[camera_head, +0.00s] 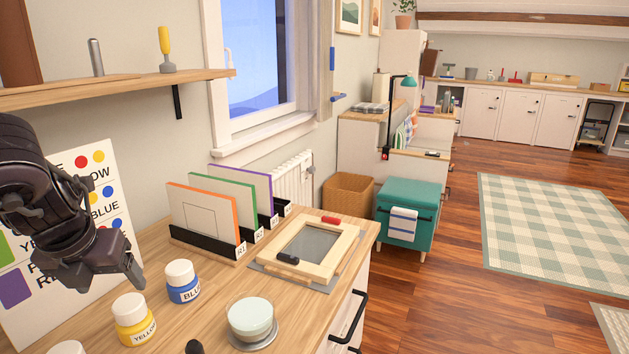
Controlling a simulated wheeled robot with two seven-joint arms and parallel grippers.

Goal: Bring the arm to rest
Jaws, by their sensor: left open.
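My left gripper (126,277) hangs at the left, in front of the colour chart (99,163) and above the wooden worktop. It is open, and no object shows between its fingers. A blue jar (182,282) and a yellow jar (134,320) stand on the worktop below and to the right of it, apart from it. My right gripper is not in view.
A rack holds upright orange (202,212), green and purple-edged panels. A framed screen (311,250) lies flat on the worktop (290,312) near its right edge. A pale bowl (251,317) stands in front. A wooden shelf (120,89) juts from the wall above my arm.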

